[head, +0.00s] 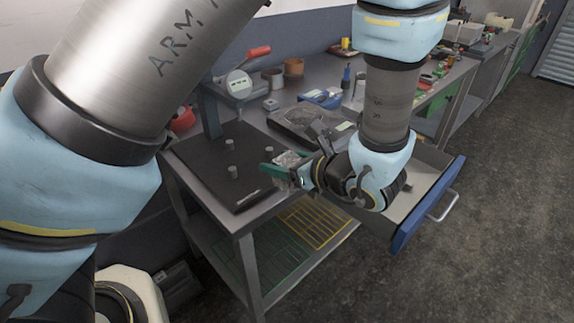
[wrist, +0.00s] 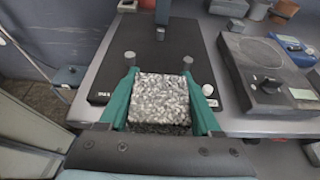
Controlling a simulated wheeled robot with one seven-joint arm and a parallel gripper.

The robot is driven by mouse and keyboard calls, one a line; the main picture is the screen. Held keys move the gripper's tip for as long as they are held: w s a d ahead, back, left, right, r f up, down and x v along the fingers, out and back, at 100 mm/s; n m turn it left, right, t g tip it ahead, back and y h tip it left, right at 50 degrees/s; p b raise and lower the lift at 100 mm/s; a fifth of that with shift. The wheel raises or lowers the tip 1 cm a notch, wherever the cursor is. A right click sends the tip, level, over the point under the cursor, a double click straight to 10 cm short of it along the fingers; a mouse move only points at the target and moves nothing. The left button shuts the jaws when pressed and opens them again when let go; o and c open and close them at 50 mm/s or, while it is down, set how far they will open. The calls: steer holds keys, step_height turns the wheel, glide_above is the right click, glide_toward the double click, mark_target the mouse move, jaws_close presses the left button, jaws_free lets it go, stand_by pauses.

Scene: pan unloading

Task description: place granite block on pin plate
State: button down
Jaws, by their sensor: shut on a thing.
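The granite block (wrist: 160,98), speckled grey and white, is between the green fingers of my gripper (wrist: 161,90) in the wrist view. My gripper is shut on it. In the head view the block (head: 288,159) shows small between the fingers of my gripper (head: 281,170), over the right side of the pin plate. The pin plate (head: 219,151) is a dark flat plate with several short grey pins. In the wrist view the plate (wrist: 155,56) lies ahead of the block, and pins show near the fingertips. I cannot tell the block's height above the plate.
A black scale-like device (wrist: 268,75) stands right of the plate. A column with a dial gauge (head: 238,84) rises at the plate's back. An open blue-fronted drawer (head: 428,205) sticks out beneath my arm. Cups and tools crowd the bench farther back.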

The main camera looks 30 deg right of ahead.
steer(key=shift+b+x, duration=0.45)
steer(key=shift+x, duration=0.65)
steer(key=shift+w+a+b, duration=0.25)
steer(key=shift+w+a, duration=0.15)
steer(key=shift+w, duration=1.75)
steer(key=shift+w+a+b, duration=0.3)
steer(key=shift+w+a, duration=0.15)
steer(key=shift+w, duration=1.75)
steer(key=shift+w+a+b, duration=0.25)
steer(key=shift+w+a, duration=0.15)
steer(key=shift+w, duration=1.75)
steer(key=shift+x, duration=0.85)
steer(key=shift+f+b, duration=0.55)
steer(key=shift+b, duration=0.3)
steer(key=shift+f, duration=0.25)
jaws_free()
steer(key=shift+s, duration=0.1)
